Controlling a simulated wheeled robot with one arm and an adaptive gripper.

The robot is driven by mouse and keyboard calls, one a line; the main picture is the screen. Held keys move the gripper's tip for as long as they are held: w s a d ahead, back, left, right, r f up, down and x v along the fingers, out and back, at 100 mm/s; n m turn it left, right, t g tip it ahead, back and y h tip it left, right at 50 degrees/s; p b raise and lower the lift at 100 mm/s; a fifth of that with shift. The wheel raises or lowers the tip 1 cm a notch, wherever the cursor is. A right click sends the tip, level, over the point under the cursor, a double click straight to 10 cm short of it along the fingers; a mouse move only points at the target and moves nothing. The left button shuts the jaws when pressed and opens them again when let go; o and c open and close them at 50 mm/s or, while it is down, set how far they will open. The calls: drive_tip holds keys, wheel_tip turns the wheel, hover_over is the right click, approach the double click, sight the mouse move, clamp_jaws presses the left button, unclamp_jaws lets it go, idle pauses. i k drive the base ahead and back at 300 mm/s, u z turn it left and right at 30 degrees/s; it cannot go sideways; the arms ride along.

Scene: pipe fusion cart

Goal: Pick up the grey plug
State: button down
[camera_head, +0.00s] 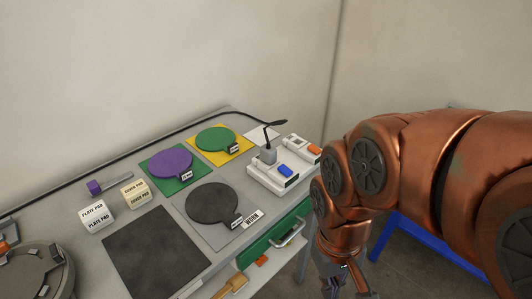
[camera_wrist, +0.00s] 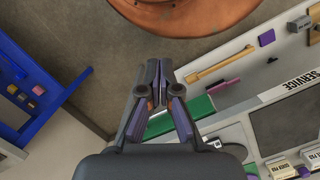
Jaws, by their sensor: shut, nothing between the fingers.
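The grey plug (camera_head: 268,155) is a small grey block with a thin black cable rising from its top. It stands upright on the left white socket block (camera_head: 262,177), beside a blue switch (camera_head: 285,170), in the head view. I cannot make it out in the wrist view. My gripper (camera_wrist: 160,76) is shut and empty, its fingertips together over the floor beside the cart. In the head view only part of my gripper shows at the bottom edge, right of and nearer than the plug, well apart from it.
A second socket block (camera_head: 302,149) has an orange switch (camera_head: 314,149). Purple (camera_head: 171,161), green (camera_head: 214,138) and dark (camera_head: 211,202) discs lie on the cart. A green drawer (camera_head: 270,245) with a handle faces front. A blue frame (camera_wrist: 42,95) stands apart across the floor.

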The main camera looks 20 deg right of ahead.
sight(268, 154)
drive_tip(key=z, duration=0.55)
drive_tip(key=k, duration=1.3)
drive_tip(key=i, duration=0.65)
drive_tip(key=u, duration=0.95)
drive_tip(key=i, duration=0.25)
drive_tip(key=u, duration=0.15)
